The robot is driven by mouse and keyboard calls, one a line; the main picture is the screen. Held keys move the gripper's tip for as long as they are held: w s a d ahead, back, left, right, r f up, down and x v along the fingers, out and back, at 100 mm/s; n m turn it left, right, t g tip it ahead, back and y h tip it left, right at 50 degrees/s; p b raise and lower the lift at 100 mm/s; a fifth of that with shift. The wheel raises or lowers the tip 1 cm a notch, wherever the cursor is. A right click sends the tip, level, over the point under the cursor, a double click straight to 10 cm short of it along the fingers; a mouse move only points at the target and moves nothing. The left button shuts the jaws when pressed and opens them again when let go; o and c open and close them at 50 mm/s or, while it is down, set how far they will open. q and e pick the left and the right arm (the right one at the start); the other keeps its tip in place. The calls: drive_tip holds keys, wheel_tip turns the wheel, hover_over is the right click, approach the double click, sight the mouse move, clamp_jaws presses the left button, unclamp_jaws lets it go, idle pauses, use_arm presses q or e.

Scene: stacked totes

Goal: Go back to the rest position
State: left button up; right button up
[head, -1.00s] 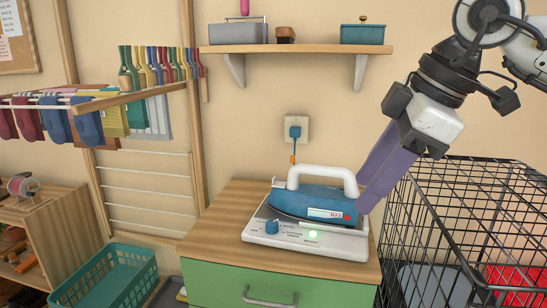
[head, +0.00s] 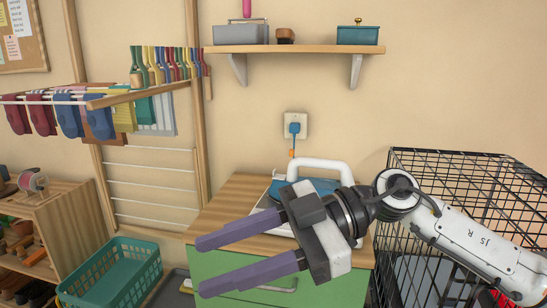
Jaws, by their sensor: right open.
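My right gripper (head: 225,262) reaches in from the right across the front of the cabinet. Its two purple fingers point left, spread apart with nothing between them, so it is open and empty. Behind it a blue iron with a white handle (head: 322,164) stands on its base (head: 268,203) on the cabinet's wooden top. The gripper and wrist hide most of the iron and the base. My left gripper is not in view.
A black wire cage (head: 470,180) stands at the right, behind my right forearm. The green cabinet (head: 330,290) is below the gripper. A teal basket (head: 115,272) sits at the lower left. A wall shelf (head: 300,48) and a drying rack (head: 120,95) are higher up.

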drive_tip(key=w+d+f+m+t, duration=0.35)
drive_tip(key=f+m+t, duration=0.25)
drive_tip(key=m+t, duration=0.3)
drive_tip(key=w+d+f+m+t, duration=0.3)
drive_tip(key=w+f+m+t, duration=0.3)
drive_tip(key=t, duration=0.4)
drive_tip(key=s+d+f+m+h, duration=0.2)
drive_tip(key=d+f+m+h, duration=0.35)
drive_tip(key=f, duration=0.65)
drive_tip(key=s+d+f+g+h, duration=0.3)
drive_tip(key=s+d+f, duration=0.2)
drive_tip(key=s+f, duration=0.5)
drive_tip(key=s+d+f+g+h, duration=0.3)
drive_tip(key=s+f, duration=0.7)
drive_tip(key=f, duration=0.4)
drive_tip(key=shift+s+d+g, duration=0.2)
drive_tip(key=shift+d+g, duration=0.4)
drive_tip(key=shift+d, duration=0.6)
drive_tip(key=shift+r+m+h, duration=0.1)
drive_tip(key=shift+m+h, duration=0.15)
